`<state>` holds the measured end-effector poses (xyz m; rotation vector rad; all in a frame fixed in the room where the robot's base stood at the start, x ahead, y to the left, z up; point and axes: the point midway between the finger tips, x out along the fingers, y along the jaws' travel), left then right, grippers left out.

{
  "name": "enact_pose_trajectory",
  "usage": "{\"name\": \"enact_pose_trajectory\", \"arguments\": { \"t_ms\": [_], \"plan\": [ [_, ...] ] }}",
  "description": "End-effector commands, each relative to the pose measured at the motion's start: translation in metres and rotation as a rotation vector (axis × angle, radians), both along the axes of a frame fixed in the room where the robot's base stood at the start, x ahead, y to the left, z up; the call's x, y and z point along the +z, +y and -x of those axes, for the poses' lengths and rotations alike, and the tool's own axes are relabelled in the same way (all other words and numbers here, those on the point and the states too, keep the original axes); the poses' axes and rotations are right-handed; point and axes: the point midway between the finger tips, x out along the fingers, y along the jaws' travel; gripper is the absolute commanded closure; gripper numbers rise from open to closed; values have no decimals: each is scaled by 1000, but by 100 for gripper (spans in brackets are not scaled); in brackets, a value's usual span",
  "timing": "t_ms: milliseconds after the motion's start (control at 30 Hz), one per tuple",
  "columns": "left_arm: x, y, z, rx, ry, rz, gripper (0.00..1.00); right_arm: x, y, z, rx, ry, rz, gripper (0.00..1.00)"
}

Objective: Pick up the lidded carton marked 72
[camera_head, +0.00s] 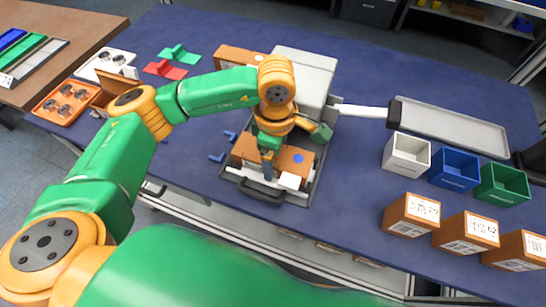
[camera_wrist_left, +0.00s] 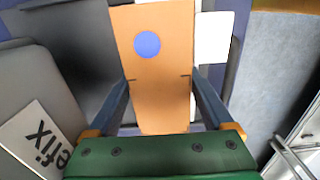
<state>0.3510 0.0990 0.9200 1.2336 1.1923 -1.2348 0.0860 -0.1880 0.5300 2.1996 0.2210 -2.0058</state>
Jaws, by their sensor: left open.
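A brown carton (camera_head: 296,160) with a blue dot and a white label sits in a grey handled tray (camera_head: 312,190). In the left wrist view the carton (camera_wrist_left: 165,60) shows its blue dot, with a white patch beside it. I see no readable 72 on it. My left gripper (camera_head: 268,165) is over this carton from above. In the left wrist view its two fingers (camera_wrist_left: 161,82) are open, one on each side of the carton; whether they touch it I cannot tell. Three brown cartons with white labels stand at the front right, the nearest one (camera_head: 408,216) included; their marks are too small to read surely.
White (camera_head: 407,155), blue (camera_head: 455,170) and green (camera_head: 503,185) open bins stand behind the labelled cartons. A long grey tray (camera_head: 455,125) lies behind them. A grey box (camera_head: 305,70) stands behind the gripper. Red and green brackets (camera_head: 179,54) lie at the left.

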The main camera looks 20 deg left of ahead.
Motion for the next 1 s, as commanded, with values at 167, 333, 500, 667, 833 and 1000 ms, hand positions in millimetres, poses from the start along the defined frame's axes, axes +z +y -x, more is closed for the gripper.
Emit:
{"name": "enact_pose_trajectory", "arguments": {
  "t_ms": [167, 333, 500, 667, 833, 1000],
  "plan": [
    [0, 0, 0, 0, 0, 0, 45, 0, 0, 0, 0, 0, 0, 100],
    [1, 0, 0, 0, -1, 0, 77, 0, 0, 0, 0, 0, 0, 100],
    [1, 0, 0, 0, -1, 0, 77, 0, 0, 0, 0, -1, 0, 100],
    [11, 0, -1, 1, -2, 0, 77, -2, 0, 0, -1, 0, 0, 100],
    [33, -1, 0, -2, -4, 0, 77, -5, 0, 0, -1, 0, 0, 100],
    [54, -13, 15, -5, -5, 1, 77, -12, 0, 0, -1, 0, 0, 100]
  ]
}}
